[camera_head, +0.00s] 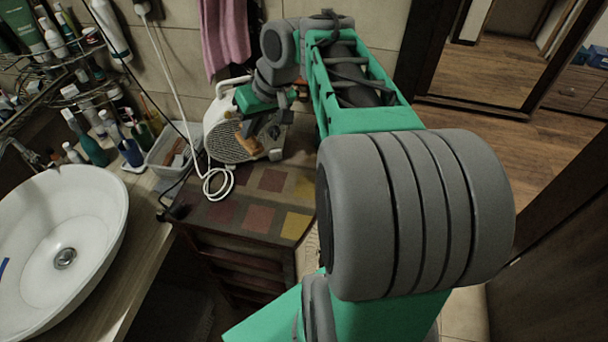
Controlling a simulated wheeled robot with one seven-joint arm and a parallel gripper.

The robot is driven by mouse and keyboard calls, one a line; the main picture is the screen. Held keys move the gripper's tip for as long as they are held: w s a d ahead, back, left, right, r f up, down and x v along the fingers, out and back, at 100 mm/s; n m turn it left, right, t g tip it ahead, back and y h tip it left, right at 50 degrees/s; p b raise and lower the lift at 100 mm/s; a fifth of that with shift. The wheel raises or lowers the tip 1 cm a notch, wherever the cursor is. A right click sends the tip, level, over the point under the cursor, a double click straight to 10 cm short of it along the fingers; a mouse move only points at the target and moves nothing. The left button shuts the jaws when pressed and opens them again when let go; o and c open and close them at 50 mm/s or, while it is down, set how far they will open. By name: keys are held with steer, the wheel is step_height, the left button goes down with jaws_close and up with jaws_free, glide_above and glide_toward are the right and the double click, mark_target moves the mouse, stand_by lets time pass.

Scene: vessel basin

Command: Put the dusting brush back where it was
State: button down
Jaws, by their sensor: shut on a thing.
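My gripper (258,132) is above the far part of the low cabinet, in front of a white appliance. It is shut on a small brown wooden piece, which appears to be the dusting brush (249,146). The brush overlaps the appliance's round grille in this view. I cannot tell whether it touches the appliance. Its far part and the fingertips are partly hidden by my gripper and arm.
The white appliance (222,112) stands on the checkered cabinet top (228,211), with a white cord (215,184) coiled beside it. A grey bin (164,159), bottles and a white basin (62,215) are at left. The cabinet's front top is clear.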

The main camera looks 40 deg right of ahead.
steer(key=s+d+f+m+b, duration=0.15)
steer(key=s+d+b, duration=0.45)
steer(key=s+d, duration=1.3)
steer(key=shift+n+h, duration=0.25)
steer(key=shift+h, duration=0.05)
steer(key=w+a+f, duration=0.2)
steer(key=w+f, duration=0.2)
steer(key=w+a+f, duration=0.2)
steer(key=w+f, duration=0.2)
steer(key=w+a+f+b, duration=0.1)
steer(key=w+f, duration=0.3)
steer(key=shift+w+a+f, duration=0.3)
steer(key=shift+w+a, duration=0.1)
steer(key=shift+f, duration=0.4)
steer(key=shift+f, duration=0.1)
steer(key=shift+f+b, duration=0.15)
steer(key=shift+b, duration=0.2)
steer(key=c, duration=1.5)
jaws_free()
